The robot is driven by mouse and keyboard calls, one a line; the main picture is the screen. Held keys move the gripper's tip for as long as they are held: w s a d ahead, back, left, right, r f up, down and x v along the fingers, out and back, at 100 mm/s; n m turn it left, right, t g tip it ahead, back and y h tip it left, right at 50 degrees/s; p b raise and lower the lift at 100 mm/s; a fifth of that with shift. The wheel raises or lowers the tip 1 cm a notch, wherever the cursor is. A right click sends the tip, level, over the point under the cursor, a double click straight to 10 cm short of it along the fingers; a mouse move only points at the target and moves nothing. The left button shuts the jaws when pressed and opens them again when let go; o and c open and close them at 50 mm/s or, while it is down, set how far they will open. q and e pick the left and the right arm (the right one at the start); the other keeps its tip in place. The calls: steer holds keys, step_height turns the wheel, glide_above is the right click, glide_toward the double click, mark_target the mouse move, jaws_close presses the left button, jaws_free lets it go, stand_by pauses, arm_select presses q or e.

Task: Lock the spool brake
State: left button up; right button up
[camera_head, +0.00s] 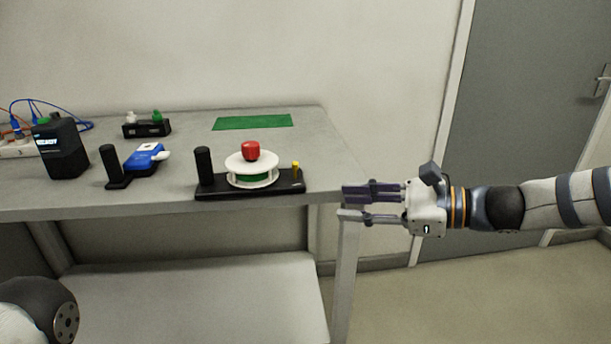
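The spool (240,178) is white with a green band and lies flat on a black base (222,192) near the table's front edge. A red knob (250,151) stands on top of the spool. A black post (204,166) rises at the base's left end, and a small yellow-topped pin (295,171) at its right end. Which part is the brake I cannot tell for sure. My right gripper (354,204) is to the right of the base, at the table's right front corner. Its fingers are apart with nothing between them. My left gripper is out of view.
A blue device (145,159) with a black stand is left of the spool. Farther left are a black box with a lit display (62,150) and cables. A small rack (146,129) and a green mat (252,122) lie behind. A lower shelf (200,300) is empty.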

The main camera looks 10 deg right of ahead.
mark_target(297, 167)
steer(key=w+a+r+m, duration=0.1)
steer(key=w+a, duration=0.1)
steer(key=w, duration=0.1)
steer(key=w+a+r+m+t, duration=0.1)
steer(key=w+a, duration=0.1)
steer(key=a, duration=0.1)
steer(key=w+a+r+m+t+y, duration=0.1)
steer(key=w+a, duration=0.2)
steer(key=shift+w+a+r+m+b, duration=0.1)
steer(key=shift+w+a+m+b, duration=0.05)
steer(key=shift+w+m+b, duration=0.2)
jaws_close()
steer(key=shift+s+f+n+t+y+b, duration=0.15)
steer(key=shift+f+n+t+y+b, duration=0.2)
steer(key=shift+n+y, duration=0.1)
steer(key=shift+r, duration=0.1)
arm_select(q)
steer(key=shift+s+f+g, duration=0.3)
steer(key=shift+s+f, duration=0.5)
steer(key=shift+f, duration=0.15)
arm_select(e)
steer(key=shift+s+r, duration=0.1)
steer(key=shift+r, duration=0.05)
